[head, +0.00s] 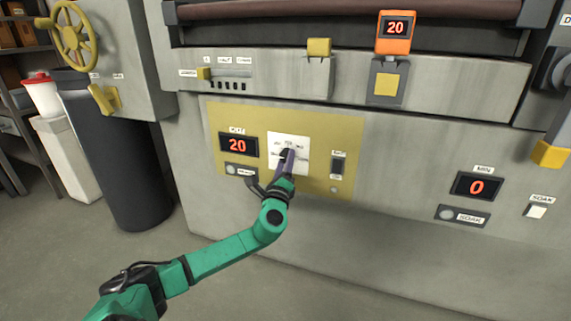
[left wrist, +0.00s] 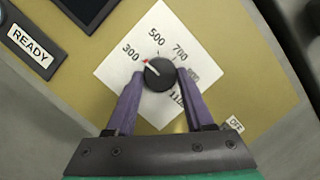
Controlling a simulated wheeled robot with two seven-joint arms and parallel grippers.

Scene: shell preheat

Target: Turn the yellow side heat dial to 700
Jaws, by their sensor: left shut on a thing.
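The heat dial is a round black knob (left wrist: 159,74) on a white square scale plate (left wrist: 128,68), set in a yellow panel (head: 230,115). In the left wrist view its red-and-white pointer mark is between 300 and 500, closer to 300; the 700 label (left wrist: 180,53) is to the upper right of the knob. My left gripper (left wrist: 158,82) has its two purple fingers shut on the knob, one on each side. In the head view my left gripper (head: 287,158) covers part of the plate. My right gripper is not in view.
A red display (head: 238,145) reading 20 is left of the plate, with a READY label (left wrist: 33,49) near it. A small dark switch (head: 338,165) is to the right. An orange-framed display (head: 395,28) above also reads 20. Another display (head: 476,187) reads 0.

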